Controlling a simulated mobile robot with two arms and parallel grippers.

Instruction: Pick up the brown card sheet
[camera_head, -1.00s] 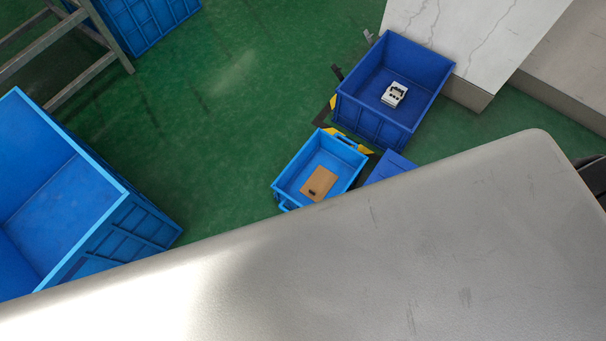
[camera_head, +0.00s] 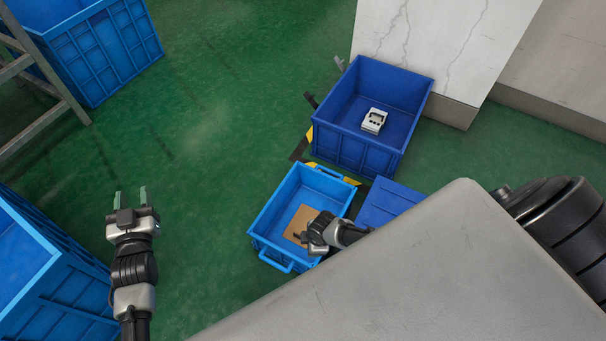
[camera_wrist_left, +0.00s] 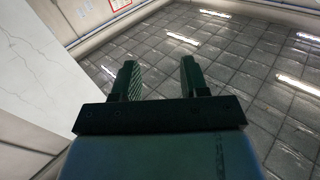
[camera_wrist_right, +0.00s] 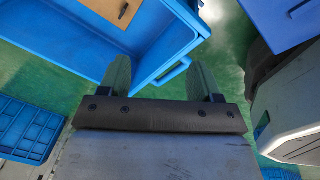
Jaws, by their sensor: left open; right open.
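The brown card sheet (camera_head: 298,222) lies flat inside the light blue crate (camera_head: 264,221) on the floor. Part of it is hidden by my right gripper (camera_head: 306,241) in the head view. In the right wrist view the card sheet (camera_wrist_right: 112,12) shows at the top, beyond the open, empty fingers of my right gripper (camera_wrist_right: 163,80); a small dark mark is on it. My left gripper (camera_head: 131,198) is open and empty, out over the green floor left of the crate. In the left wrist view its fingers (camera_wrist_left: 160,80) stand apart with nothing between.
A darker blue crate (camera_head: 331,140) with a white device (camera_head: 374,121) in it stands behind. A blue lid-like panel (camera_head: 388,203) lies right of the light blue crate. Large blue crates (camera_head: 104,50) and a grey ladder (camera_head: 42,75) are at left. Green floor (camera_head: 200,130) between is clear.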

